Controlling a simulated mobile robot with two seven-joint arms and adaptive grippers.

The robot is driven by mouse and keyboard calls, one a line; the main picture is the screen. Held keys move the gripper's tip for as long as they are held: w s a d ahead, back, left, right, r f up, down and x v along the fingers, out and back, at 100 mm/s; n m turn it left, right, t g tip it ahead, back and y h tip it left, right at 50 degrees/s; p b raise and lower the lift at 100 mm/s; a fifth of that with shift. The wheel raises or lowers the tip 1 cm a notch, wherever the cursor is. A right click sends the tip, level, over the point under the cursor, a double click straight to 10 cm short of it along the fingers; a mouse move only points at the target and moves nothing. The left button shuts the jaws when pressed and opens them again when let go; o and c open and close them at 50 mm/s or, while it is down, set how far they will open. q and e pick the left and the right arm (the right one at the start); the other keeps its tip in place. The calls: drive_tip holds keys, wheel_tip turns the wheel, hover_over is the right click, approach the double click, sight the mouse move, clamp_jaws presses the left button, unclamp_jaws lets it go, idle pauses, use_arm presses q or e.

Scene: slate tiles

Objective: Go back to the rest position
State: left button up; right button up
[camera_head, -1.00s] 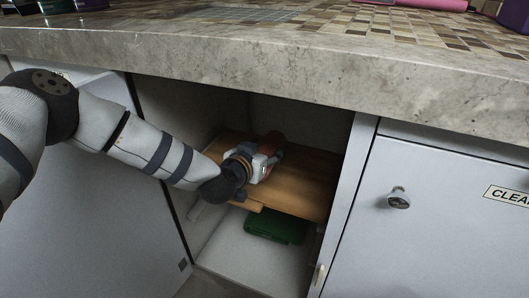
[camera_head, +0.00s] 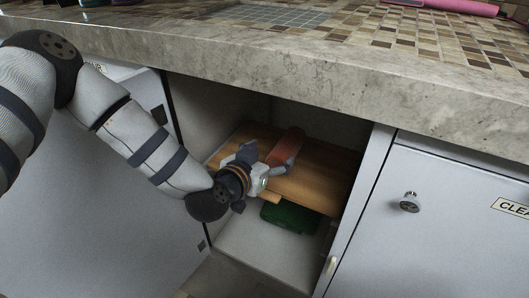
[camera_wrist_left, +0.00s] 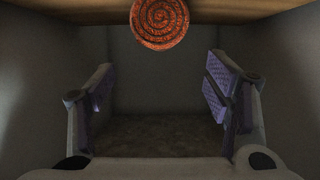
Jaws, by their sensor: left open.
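My left gripper (camera_head: 268,158) is open and empty at the mouth of the open cabinet. It points in toward a red-orange rounded object (camera_head: 288,146) lying on the wooden shelf (camera_head: 325,172). In the left wrist view, my left gripper's two fingers (camera_wrist_left: 163,92) stand wide apart with nothing between them. The object's round, spiral-patterned end (camera_wrist_left: 160,22) shows at the top, beyond the fingers and clear of them. My right gripper is in neither view.
A stone countertop (camera_head: 270,62) overhangs the cabinet. A green case (camera_head: 290,217) lies below the shelf. The open door (camera_head: 100,200) is at the left, behind my arm. A closed door with a knob (camera_head: 410,202) is at the right.

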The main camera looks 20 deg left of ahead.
use_arm(q)
drive_tip(key=shift+v, duration=1.05)
